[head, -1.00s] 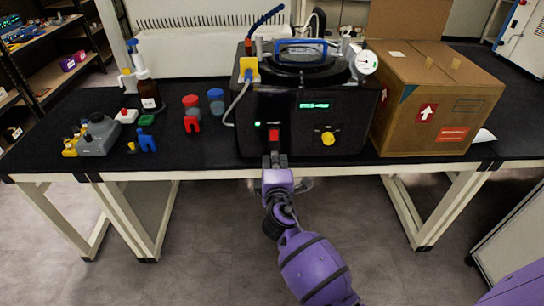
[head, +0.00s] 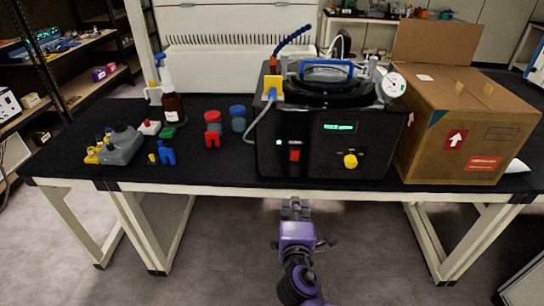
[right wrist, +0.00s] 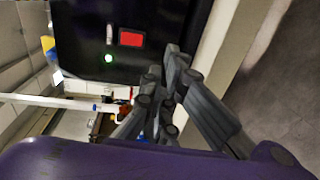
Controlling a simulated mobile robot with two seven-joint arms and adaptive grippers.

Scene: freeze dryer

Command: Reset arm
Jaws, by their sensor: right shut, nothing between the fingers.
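My right gripper (head: 295,204) is in the head view, in front of the table's front edge and below the black freeze dryer (head: 310,160). Its fingers are together with nothing between them, and it stands apart from the machine. In the right wrist view the closed fingers (right wrist: 160,90) point toward the machine's front, with the red switch (right wrist: 131,39) and a lit green lamp (right wrist: 108,58) beyond them. In the head view the machine shows a green display, a yellow knob (head: 350,160) and a blue handle on top. My left gripper is not in view.
A cardboard box (head: 470,120) stands open right of the machine. Left of it are red (head: 212,128) and blue capped items, a brown bottle (head: 172,105) and a grey device (head: 120,145).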

